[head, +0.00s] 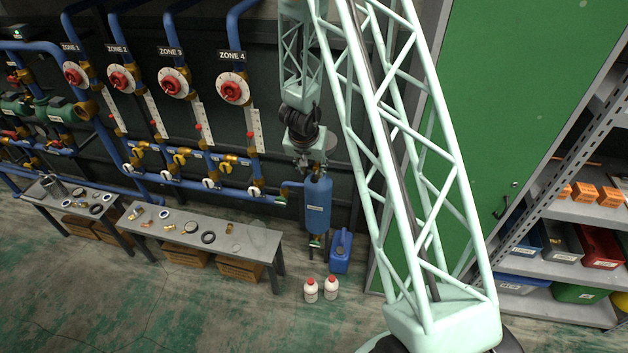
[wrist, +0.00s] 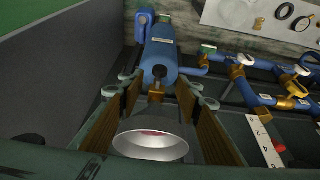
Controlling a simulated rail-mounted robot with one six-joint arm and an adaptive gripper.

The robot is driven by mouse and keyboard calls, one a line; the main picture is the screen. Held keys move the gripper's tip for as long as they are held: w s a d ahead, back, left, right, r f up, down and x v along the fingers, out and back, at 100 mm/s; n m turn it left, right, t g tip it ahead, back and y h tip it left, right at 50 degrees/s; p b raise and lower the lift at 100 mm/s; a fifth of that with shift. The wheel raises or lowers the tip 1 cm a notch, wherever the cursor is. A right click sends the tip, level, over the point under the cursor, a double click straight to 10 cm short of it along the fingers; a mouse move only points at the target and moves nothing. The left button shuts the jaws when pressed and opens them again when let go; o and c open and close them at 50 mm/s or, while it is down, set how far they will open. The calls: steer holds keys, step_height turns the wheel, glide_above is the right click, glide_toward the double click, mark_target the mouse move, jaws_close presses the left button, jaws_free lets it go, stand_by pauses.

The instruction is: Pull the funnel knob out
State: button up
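A silver funnel (wrist: 150,143) with a wide rim shows in the wrist view, in line with the blue tank (wrist: 160,60). A pinkish patch shows inside its mouth; I cannot tell whether this is the knob. My gripper (wrist: 162,90) is open, with one finger on each side of the funnel and gaps beside its narrow part. In the head view my gripper (head: 303,150) hangs just above the blue tank (head: 318,202), in front of the dark wall panel. The funnel is mostly hidden there behind my gripper, and no separate knob can be made out.
Blue pipes with red-knobbed zone dials (head: 234,89) and yellow valves lie left of the tank. A bench (head: 262,240) with small fittings stands at lower left. A blue canister (head: 341,250) and two white bottles (head: 311,290) stand on the floor. A green cabinet door (head: 490,120) is right.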

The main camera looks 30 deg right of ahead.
mark_target(314, 178)
steer(key=shift+b+x, duration=0.85)
steer(key=shift+x, duration=3.35)
